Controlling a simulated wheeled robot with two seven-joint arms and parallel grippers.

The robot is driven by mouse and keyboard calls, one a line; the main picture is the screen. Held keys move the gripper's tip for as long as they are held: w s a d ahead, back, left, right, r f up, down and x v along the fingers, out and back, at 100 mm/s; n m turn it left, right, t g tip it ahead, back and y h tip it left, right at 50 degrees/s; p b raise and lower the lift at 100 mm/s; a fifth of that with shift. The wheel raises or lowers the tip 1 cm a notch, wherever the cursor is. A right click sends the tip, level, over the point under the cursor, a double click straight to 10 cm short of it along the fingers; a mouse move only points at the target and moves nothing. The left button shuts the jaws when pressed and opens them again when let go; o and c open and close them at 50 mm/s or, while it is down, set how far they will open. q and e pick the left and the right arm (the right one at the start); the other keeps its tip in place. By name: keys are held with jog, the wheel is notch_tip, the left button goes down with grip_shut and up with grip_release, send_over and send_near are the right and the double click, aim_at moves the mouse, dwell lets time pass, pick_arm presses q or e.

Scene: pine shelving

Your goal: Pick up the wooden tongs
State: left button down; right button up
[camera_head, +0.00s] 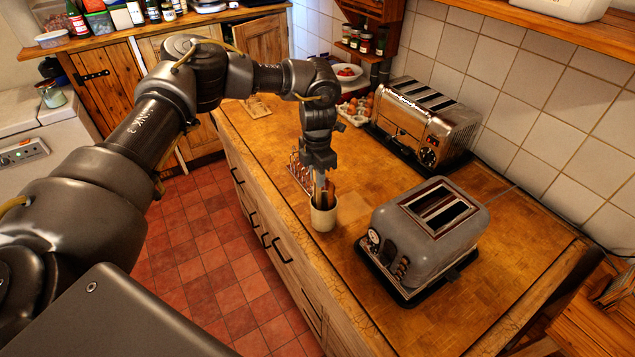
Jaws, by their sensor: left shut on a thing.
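My left gripper (320,181) points down over a small cream pot (323,217) near the front edge of the wooden counter. Its fingers are shut on the brown wooden tongs (328,196), whose upper part shows at the pot's mouth. The lower part of the tongs is hidden inside the pot. Other utensils may stand there too, but the fingers make them hard to tell apart. My right gripper is out of view.
A grey toaster (425,245) stands right of the pot, and a chrome toaster (424,118) stands behind it against the tiled wall. A wire rack (300,172) is just left of the pot. An egg tray (355,112) lies farther back. The counter's middle (375,165) is clear.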

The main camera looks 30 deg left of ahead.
pick_arm(q)
jog(key=shift+r+b, duration=0.35)
jog(key=shift+r, duration=0.15)
notch_tip(320, 180, up, 6)
jog(key=b, duration=0.2)
jog(key=shift+f+b, duration=0.15)
jog(key=shift+b, duration=0.25)
notch_tip(320, 180, up, 11)
jog(key=b, duration=0.1)
dwell(0.8)
